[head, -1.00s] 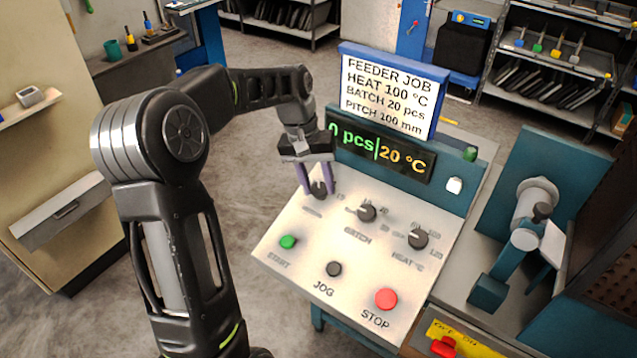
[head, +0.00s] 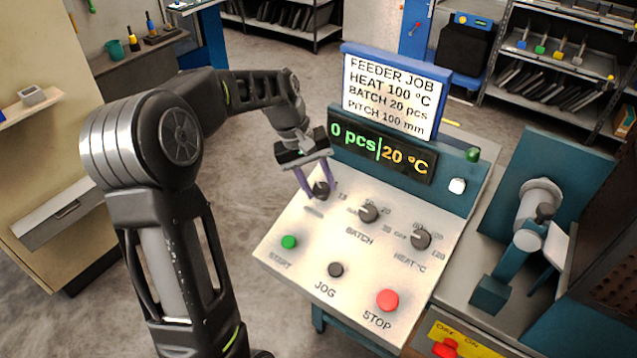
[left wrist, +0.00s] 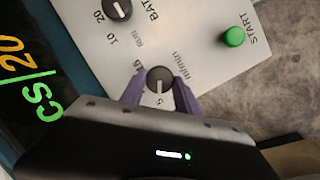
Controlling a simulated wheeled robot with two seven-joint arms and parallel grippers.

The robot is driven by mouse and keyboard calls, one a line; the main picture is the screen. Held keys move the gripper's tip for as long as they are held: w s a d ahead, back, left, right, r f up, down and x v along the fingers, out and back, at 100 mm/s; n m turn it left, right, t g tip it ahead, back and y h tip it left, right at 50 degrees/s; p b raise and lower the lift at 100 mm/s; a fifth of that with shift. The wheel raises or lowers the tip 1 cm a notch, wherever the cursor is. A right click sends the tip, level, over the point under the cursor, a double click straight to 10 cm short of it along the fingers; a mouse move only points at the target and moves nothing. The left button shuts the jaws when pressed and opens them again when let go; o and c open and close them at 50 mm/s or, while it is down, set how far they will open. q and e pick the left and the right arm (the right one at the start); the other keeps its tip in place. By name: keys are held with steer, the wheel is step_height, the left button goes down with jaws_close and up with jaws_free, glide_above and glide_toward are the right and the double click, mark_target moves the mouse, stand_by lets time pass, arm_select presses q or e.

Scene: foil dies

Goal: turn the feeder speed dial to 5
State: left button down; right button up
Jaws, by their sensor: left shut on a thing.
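The feeder speed dial (head: 320,188) is a small dark knob at the upper left of the sloped control panel (head: 335,240). My left gripper (head: 317,193) reaches down over it, with its purple fingers on either side of the knob. The left wrist view shows the dial (left wrist: 160,80) between the two fingers, shut on it. A white pointer line shows on its face. An "m/min" label and a few scale digits show around it, partly hidden by the fingers; I cannot tell the exact setting. My right gripper is not in view.
The batch dial (head: 369,212) and heat dial (head: 420,238) are to the right. The green start button (head: 289,242), dark jog button (head: 335,269) and red stop button (head: 387,299) sit lower. The display (head: 381,146) reads 0 pcs and 20 °C, below the job sign (head: 394,92).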

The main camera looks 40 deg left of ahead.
arm_select(q)
steer(key=c, duration=0.9)
jaws_free()
steer(key=v, duration=0.7)
steer(key=shift+r, duration=0.4)
steer(key=shift+s+a, duration=0.1)
steer(key=shift+s, duration=0.05)
